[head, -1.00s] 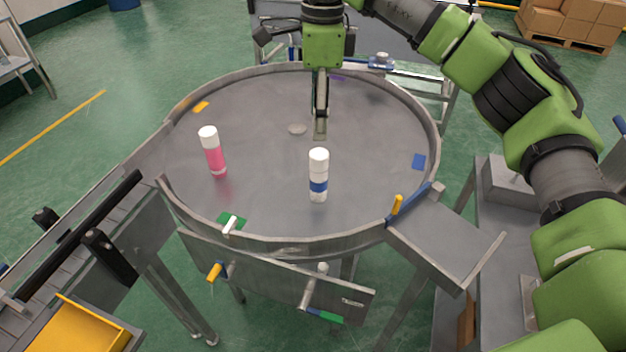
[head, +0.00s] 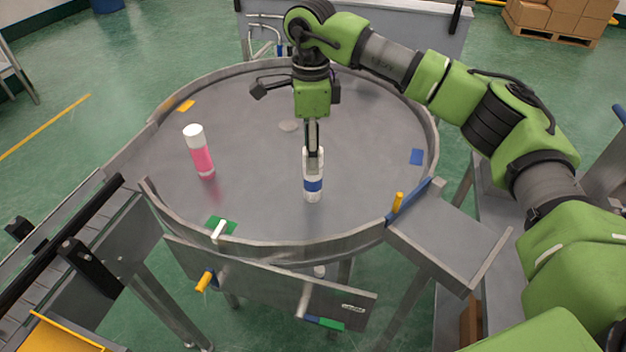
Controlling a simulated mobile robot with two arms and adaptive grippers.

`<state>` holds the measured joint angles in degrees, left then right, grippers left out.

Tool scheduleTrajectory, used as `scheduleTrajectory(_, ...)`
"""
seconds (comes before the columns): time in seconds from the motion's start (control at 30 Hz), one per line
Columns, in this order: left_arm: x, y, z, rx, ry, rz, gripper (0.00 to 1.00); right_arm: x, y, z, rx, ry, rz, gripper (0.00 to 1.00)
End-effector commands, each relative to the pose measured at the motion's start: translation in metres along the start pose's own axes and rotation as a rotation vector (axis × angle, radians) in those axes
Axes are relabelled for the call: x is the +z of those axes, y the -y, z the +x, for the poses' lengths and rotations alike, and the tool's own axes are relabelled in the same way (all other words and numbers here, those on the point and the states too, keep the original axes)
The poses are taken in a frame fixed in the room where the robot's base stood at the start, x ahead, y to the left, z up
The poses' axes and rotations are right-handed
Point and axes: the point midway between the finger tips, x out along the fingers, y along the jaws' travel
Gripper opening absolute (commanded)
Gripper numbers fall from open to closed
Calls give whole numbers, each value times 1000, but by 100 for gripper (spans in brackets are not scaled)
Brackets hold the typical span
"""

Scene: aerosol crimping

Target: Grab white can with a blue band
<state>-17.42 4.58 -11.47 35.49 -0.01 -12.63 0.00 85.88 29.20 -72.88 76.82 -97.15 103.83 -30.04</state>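The white can with a blue band (head: 313,185) stands upright on the round grey table (head: 250,190), right of the table's middle. My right gripper (head: 312,160) points straight down over it in the head view. Its fingers overlap the can's upper part and hide much of the white cap. The fingers are seen edge-on, so I cannot tell whether they are closed on the can. My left gripper is not in view.
A pink can with a white cap (head: 199,152) stands upright to the left, well apart. A raised rim surrounds the table. A side chute (head: 450,236) is at the right, and a conveyor (head: 70,240) is at the left.

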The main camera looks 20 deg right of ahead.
Motion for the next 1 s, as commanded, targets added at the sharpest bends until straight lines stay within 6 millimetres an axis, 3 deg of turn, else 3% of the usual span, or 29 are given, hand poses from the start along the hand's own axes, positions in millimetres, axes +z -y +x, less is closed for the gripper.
scheduleTrajectory(0.17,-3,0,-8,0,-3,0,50,-1,1,10,3,-1,1,50)
scheduleTrajectory(0.33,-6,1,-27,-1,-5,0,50,-6,6,33,4,-1,1,50)
scheduleTrajectory(0.5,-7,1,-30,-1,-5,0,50,-5,6,54,3,-1,0,50)
scheduleTrajectory(0.73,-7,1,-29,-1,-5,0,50,-5,7,57,0,0,0,50)
scheduleTrajectory(0.77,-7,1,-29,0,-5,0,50,-5,7,57,0,0,0,48)
scheduleTrajectory(0.93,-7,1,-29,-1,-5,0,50,-5,7,57,0,0,0,3)
scheduleTrajectory(1.0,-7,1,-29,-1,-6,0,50,-5,7,57,0,0,0,0)
